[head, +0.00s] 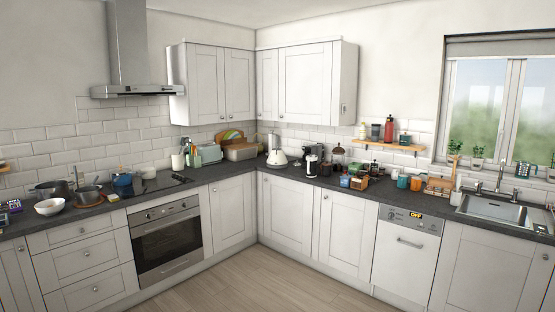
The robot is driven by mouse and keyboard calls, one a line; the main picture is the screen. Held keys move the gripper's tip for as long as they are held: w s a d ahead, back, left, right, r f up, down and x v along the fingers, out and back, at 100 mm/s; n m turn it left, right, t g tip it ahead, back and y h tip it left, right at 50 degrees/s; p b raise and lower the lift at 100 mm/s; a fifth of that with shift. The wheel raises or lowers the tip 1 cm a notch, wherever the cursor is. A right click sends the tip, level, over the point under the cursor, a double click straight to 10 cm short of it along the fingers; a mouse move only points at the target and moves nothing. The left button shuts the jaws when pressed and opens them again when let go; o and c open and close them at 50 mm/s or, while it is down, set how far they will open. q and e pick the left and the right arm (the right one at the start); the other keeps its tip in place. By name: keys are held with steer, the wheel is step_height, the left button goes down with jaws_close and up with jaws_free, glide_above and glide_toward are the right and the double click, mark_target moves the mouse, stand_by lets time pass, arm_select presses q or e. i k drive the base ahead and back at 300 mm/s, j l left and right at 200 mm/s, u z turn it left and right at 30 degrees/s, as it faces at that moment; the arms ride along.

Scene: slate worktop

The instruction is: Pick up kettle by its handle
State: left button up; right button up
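A white kettle (277,158) stands upright on the dark worktop (225,169), just right of the room's inner corner. It is small in the head view, and its handle cannot be made out clearly. Neither of my grippers shows in the head view, and nothing is touching the kettle.
A black coffee maker (313,160) stands right of the kettle, and a bread bin (240,151) stands to its left. A toaster (210,154) is further left. Wall cupboards (302,82) hang above. The wooden floor (270,280) in front is clear.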

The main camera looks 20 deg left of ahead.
mark_target(276, 155)
steer(key=i+j+u, duration=0.35)
steer(key=i+u, duration=0.15)
steer(key=i, duration=0.2)
steer(key=i+u, duration=0.4)
steer(key=i, duration=1.5)
steer(key=i+j, duration=0.1)
steer(key=i, duration=2.15)
steer(key=i+j+z, duration=0.15)
steer(key=i+z, duration=0.2)
steer(key=i, duration=0.3)
steer(key=i+j+z, duration=0.35)
steer(key=i, duration=0.25)
steer(key=i+j+z, duration=0.35)
steer(key=i, duration=0.2)
